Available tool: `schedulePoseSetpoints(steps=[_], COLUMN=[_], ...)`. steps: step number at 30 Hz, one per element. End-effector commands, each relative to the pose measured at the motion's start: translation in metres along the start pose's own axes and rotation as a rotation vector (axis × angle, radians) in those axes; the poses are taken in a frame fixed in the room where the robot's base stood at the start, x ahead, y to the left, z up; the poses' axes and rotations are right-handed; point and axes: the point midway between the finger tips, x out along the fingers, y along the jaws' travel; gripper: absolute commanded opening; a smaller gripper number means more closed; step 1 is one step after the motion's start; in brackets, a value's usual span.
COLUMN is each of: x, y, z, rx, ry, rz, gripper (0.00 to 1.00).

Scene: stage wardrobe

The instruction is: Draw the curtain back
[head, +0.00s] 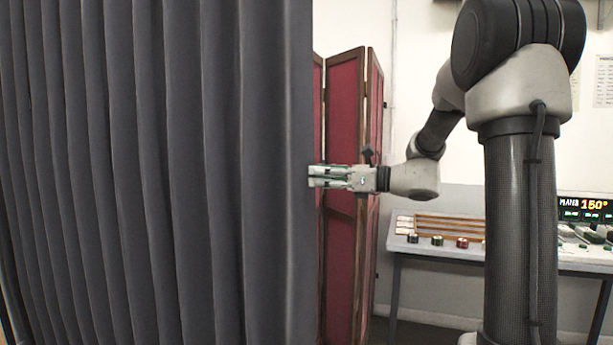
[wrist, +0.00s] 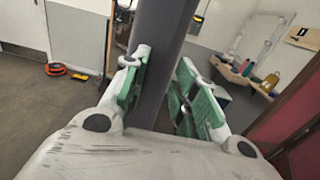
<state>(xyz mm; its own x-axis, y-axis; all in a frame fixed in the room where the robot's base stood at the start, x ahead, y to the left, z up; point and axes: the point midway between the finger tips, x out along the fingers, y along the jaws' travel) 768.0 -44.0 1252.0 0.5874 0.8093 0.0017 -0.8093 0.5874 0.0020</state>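The dark grey pleated curtain (head: 150,170) hangs across the left half of the head view, its free edge near the middle. My gripper (head: 313,176) is at that edge, about halfway up the visible curtain, reaching in from the right. In the wrist view the curtain's edge (wrist: 165,45) runs as a dark band between the two green-padded fingers of my gripper (wrist: 163,68). The fingers are apart. The left finger is close against the band; a gap shows beside the right fingertip. Whether either pad touches the cloth is unclear.
A red folding screen (head: 343,100) stands just behind my gripper. A table (head: 420,249) with small knobs and a display reading 150° is at the right. In the wrist view, an orange coil (wrist: 56,68) lies on the floor and a shelf with bottles (wrist: 245,75) is at right.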

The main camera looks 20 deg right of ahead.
Motion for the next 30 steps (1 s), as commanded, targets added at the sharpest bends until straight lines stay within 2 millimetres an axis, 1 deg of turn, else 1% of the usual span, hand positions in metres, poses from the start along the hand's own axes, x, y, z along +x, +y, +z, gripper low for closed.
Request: schedulePoseSetpoints(steps=[1, 3, 7, 11, 17, 18, 22, 23, 30], x=[0.01, 0.02, 0.034, 0.04, 0.04, 0.04, 0.04, 0.04, 0.04], y=[0.001, 0.001, 0.001, 0.0, 0.0, 0.0, 0.0, 0.0, 0.0], z=[-0.001, -0.001, 0.0, -0.001, -0.001, -0.001, -0.001, -0.001, -0.001], rx=[0.0, 0.0, -0.002, -0.002, -0.002, -0.002, -0.002, -0.002, -0.002], ry=[0.001, 0.002, 0.001, 0.002, 0.002, 0.002, 0.002, 0.002, 0.002], rz=[0.003, 0.003, 0.001, 0.0, -0.001, -0.001, -0.001, -0.001, 0.0], gripper=[0.29, 0.29, 0.29, 0.29, 0.29, 0.25, 0.01, 0.0, 0.0])
